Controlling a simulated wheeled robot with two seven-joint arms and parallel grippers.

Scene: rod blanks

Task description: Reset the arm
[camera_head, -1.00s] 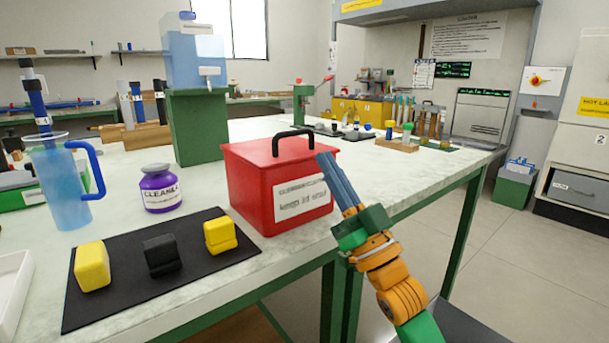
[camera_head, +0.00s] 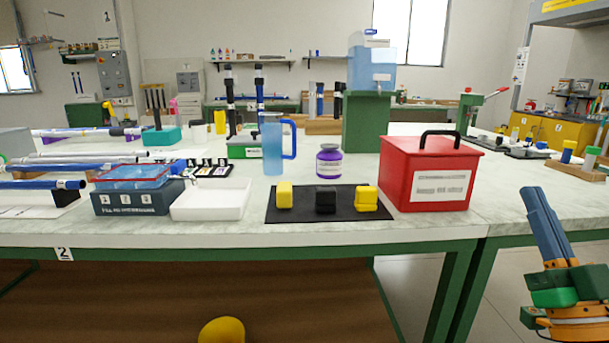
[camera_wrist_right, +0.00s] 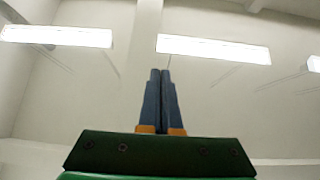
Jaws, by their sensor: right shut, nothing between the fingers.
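My right gripper (camera_head: 532,190) is at the right edge of the head view, with green and orange wrist parts below it. Its two blue-grey fingers point upward and lie together, empty. In the right wrist view the gripper (camera_wrist_right: 161,72) shows shut fingers against the ceiling and its lights. It stands in front of the bench, to the right of the red box (camera_head: 428,172) and apart from it. My left gripper is not in either view.
Open floor shows between bench and right arm.

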